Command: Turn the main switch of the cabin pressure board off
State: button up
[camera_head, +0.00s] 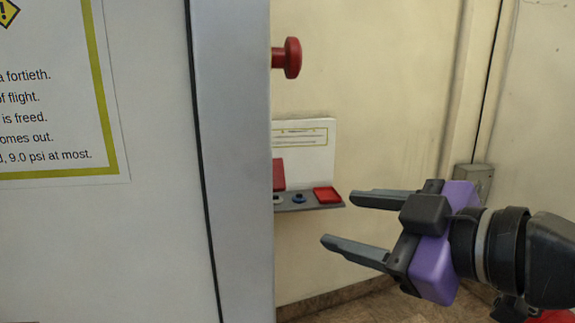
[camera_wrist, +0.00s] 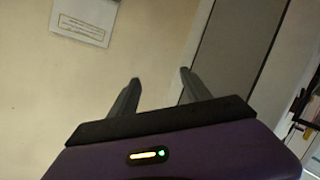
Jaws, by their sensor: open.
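I cannot make out a main switch or a board labelled cabin pressure in either view. My gripper (camera_head: 339,217) is at the right of the head view, fingers pointing left, open and empty. A red mushroom-shaped knob (camera_head: 292,58) sticks out at the upper middle of the head view, beyond the edge of a tall grey panel. It is above and left of my gripper, and its base is hidden by the panel.
A grey shelf (camera_head: 310,207) holds a red tray (camera_head: 327,195) and a blue piece (camera_head: 299,198), with a white notice (camera_head: 305,145) behind. The tall grey panel (camera_head: 235,160) hides its left part. A notice (camera_wrist: 83,20) and a grey panel (camera_wrist: 235,50) show in the wrist view.

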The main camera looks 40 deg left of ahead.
aim_at(281, 173)
jog(key=s+r+n+g+h, duration=0.1)
jog(key=s+r+n+h, duration=0.1)
jog(key=s+r+n, duration=0.35)
jog(key=s+r+n+h, duration=0.2)
jog(key=s+r+h, duration=0.1)
jog(key=r, duration=0.5)
jog(key=shift+f+p+x, duration=0.2)
jog(key=shift+p+x, duration=0.85)
jog(key=shift+x, duration=2.6)
jog(key=shift+s+d, duration=0.15)
jog(key=shift+c, duration=0.5)
grip_shut()
